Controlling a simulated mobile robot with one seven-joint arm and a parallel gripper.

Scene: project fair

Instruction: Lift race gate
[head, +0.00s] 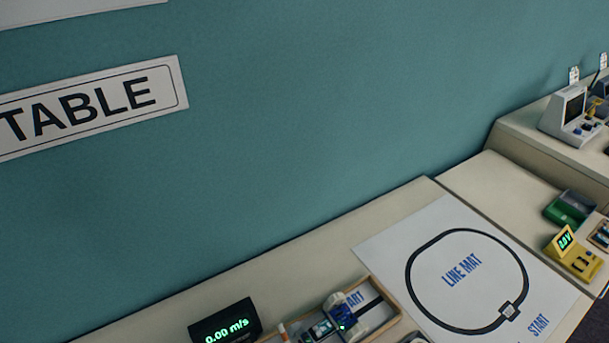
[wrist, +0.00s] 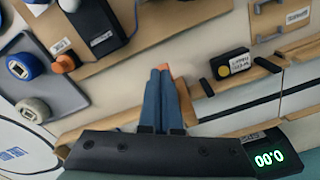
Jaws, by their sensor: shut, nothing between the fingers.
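A wooden track tray (head: 376,286) with a dark stripe and a partly hidden label runs along the bottom of the head view. A blue and grey device with a small green light (head: 343,318) stands in it. This may be the race gate, but I cannot tell for sure. My gripper (wrist: 164,70) shows only in the wrist view. Its two blue-grey fingers are together with nothing held between them. A small orange patch shows just beyond the fingertips. No gate is clear in the wrist view; my gripper body hides its lower middle.
A speed display (head: 226,323) stands beside the track. The line mat (head: 390,249) lies flat to the right. A yellow meter (head: 573,257) and green bin (head: 570,209) are farther right. In the wrist view, a grey tray with spools (wrist: 62,92) and a black box with a yellow button (wrist: 229,64) flank the fingers.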

